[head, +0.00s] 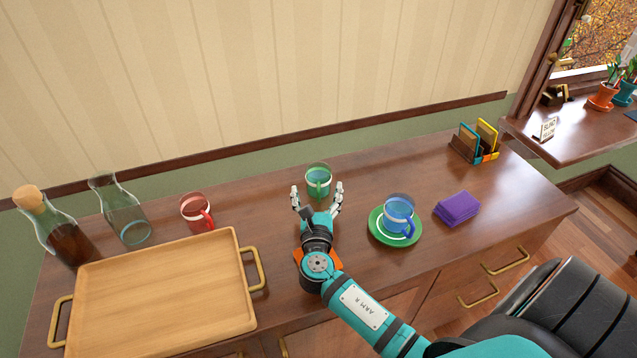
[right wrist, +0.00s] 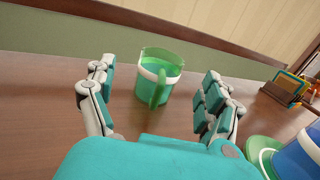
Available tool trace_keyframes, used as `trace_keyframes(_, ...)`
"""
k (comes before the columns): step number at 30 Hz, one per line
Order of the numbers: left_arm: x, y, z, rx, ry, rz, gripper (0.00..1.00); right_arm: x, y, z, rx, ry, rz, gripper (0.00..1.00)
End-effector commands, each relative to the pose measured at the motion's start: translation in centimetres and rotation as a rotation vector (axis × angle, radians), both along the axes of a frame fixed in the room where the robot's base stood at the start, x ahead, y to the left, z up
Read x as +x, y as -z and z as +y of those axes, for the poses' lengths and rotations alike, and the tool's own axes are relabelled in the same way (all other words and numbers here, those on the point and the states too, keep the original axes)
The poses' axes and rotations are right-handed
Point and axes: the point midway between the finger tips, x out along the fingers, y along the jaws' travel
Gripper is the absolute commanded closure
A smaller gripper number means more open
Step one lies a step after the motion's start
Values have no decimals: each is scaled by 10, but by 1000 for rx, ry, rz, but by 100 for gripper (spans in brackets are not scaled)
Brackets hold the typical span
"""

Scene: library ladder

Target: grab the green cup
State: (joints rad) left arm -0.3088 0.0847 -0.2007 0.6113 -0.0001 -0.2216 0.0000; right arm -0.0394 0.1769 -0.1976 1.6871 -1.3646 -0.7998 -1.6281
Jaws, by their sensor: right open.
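The green cup (head: 318,181) stands upright on the wooden sideboard near the wall, with a white band around it. In the right wrist view the green cup (right wrist: 158,78) is ahead, between and beyond the fingers, with its handle turned toward me. My right gripper (head: 317,194) is open and empty, just in front of the cup, its fingers spread to either side. In the right wrist view my right gripper (right wrist: 157,95) shows a clear gap between the fingers and the cup. My left gripper is not in view.
A blue cup (head: 398,213) stands on a green saucer (head: 377,231) to the right. Purple napkins (head: 457,208) lie beyond it. A red cup (head: 196,212), a wooden tray (head: 150,300), a glass carafe (head: 122,215) and a corked bottle (head: 60,235) are on the left.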

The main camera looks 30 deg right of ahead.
Motion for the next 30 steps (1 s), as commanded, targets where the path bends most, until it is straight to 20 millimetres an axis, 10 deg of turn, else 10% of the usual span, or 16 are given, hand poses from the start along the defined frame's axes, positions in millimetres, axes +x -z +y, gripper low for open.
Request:
trace_keyframes(27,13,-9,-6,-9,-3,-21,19,60,-2,-46,-1,0,1,15)
trace_keyframes(30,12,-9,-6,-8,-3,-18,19,60,-2,-45,-1,0,1,27)
